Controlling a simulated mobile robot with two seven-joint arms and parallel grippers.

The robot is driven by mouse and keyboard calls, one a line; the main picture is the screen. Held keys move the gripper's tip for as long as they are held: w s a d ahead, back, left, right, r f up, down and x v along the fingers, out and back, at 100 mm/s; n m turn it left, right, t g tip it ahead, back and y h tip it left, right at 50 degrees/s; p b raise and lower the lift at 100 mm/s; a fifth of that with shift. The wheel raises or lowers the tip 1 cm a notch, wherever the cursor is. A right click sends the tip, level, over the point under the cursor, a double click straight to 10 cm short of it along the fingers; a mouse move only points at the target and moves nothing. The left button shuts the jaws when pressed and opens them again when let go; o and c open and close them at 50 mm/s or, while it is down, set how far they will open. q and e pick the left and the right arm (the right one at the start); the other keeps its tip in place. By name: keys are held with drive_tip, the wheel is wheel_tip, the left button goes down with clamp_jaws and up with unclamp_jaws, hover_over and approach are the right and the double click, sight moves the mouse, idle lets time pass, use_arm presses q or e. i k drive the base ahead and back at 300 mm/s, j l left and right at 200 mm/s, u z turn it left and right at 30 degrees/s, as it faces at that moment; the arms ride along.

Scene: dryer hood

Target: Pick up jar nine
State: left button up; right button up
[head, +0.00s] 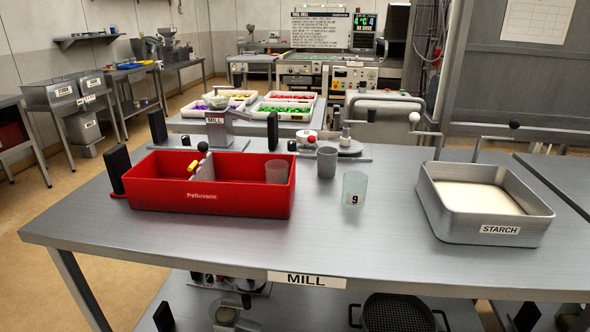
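Jar nine (353,187) is a pale, see-through jar with a black 9 on a white label. It stands upright on the grey metal table, right of the red bin (210,197) and left of the starch tray (492,231). Nothing touches it. A small grey cup (327,162) stands just behind and left of it. Neither of my grippers can be made out in the head view.
The red bin holds a similar see-through jar (277,172) in its right part. Behind stand a mill (216,118) and a round metal device (344,147). Black upright plates (117,171) stand near the bin. The table's front is clear.

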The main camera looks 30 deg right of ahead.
sight(355, 183)
drive_tip(key=l+z, duration=0.1)
drive_tip(key=z, duration=1.1)
drive_tip(key=k+l, duration=0.05)
